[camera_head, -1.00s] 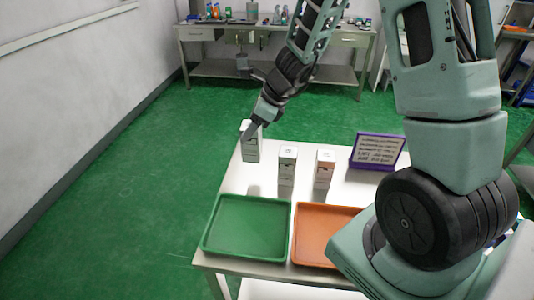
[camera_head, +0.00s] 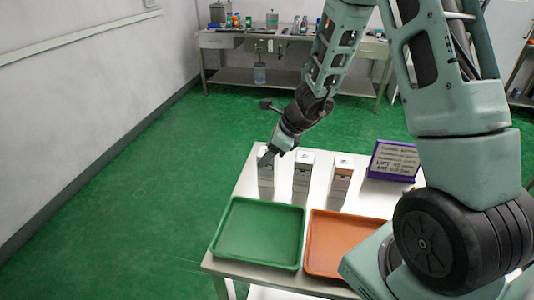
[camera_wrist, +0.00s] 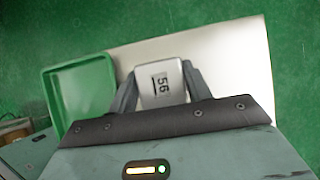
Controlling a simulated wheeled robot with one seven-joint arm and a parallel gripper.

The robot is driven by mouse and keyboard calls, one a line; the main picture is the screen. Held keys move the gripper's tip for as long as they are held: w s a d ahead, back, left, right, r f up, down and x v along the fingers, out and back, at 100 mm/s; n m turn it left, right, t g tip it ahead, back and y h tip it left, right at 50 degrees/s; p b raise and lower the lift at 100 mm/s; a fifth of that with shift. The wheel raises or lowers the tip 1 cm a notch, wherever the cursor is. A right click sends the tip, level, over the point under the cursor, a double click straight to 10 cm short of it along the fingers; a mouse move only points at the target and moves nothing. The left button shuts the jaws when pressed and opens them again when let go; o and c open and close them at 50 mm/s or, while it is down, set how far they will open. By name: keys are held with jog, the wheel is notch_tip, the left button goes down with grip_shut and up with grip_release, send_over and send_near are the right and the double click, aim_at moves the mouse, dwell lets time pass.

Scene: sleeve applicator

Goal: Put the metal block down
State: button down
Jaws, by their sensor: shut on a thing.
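The metal block (camera_head: 265,174) is a tall, pale grey box at the far left of the white table (camera_head: 236,190), left of two similar blocks. My gripper (camera_head: 268,156) is shut on its upper part from above.
A green tray (camera_head: 258,264) and an orange tray (camera_head: 327,270) lie at the front. A purple-framed sign (camera_head: 393,161) stands at the back right.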

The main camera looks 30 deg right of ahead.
jog(key=c, duration=0.6)
grip_release()
jog(key=shift+c, duration=0.2)
